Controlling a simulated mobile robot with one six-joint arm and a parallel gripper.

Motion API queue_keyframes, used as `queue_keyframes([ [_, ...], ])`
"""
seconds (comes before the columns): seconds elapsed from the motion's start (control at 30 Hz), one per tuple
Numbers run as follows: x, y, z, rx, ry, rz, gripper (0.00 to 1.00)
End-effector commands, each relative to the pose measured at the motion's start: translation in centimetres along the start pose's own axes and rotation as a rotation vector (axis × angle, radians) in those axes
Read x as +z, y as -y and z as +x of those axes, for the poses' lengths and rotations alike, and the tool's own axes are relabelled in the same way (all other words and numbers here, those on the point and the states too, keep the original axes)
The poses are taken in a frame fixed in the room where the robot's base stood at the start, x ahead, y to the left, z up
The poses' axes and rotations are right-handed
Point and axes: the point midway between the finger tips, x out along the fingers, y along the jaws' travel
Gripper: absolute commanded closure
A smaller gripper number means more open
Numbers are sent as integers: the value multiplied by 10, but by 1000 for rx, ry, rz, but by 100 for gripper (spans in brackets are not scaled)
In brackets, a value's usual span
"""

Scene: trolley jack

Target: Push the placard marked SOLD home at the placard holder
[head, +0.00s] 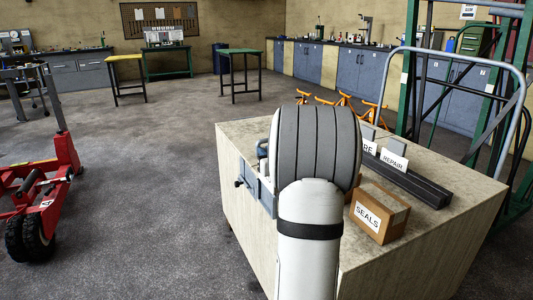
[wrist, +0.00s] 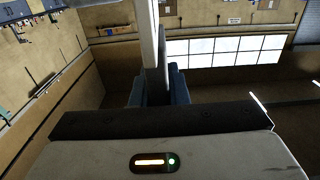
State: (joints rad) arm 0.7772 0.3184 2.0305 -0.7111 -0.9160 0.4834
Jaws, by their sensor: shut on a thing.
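The placard holder (head: 415,183) is a dark long rail on the bench top, right of my arm in the head view. A white REPAIR placard (head: 394,161) stands at it, and another placard (head: 369,147), its word partly covered, shows the letters RE. My arm hides my gripper in the head view. In the wrist view my gripper (wrist: 157,88) has blue fingers closed on a thin upright plate (wrist: 148,35), seen nearly edge-on with a pale edge. Its face cannot be read, so I cannot confirm the word SOLD. Whether it touches the holder is hidden.
A cardboard SEALS box (head: 379,212) sits on the bench (head: 400,262) in front of the holder. A blue-grey vise (head: 256,185) is at the bench's left edge. A green frame with a grey rail (head: 497,65) stands behind right.

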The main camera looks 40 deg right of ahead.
Motion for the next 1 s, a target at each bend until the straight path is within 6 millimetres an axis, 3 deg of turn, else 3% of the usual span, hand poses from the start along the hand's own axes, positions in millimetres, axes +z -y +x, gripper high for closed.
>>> queue_keyframes([
  [1.0, 27, 0, 0, 0, 0, 0, 100],
])
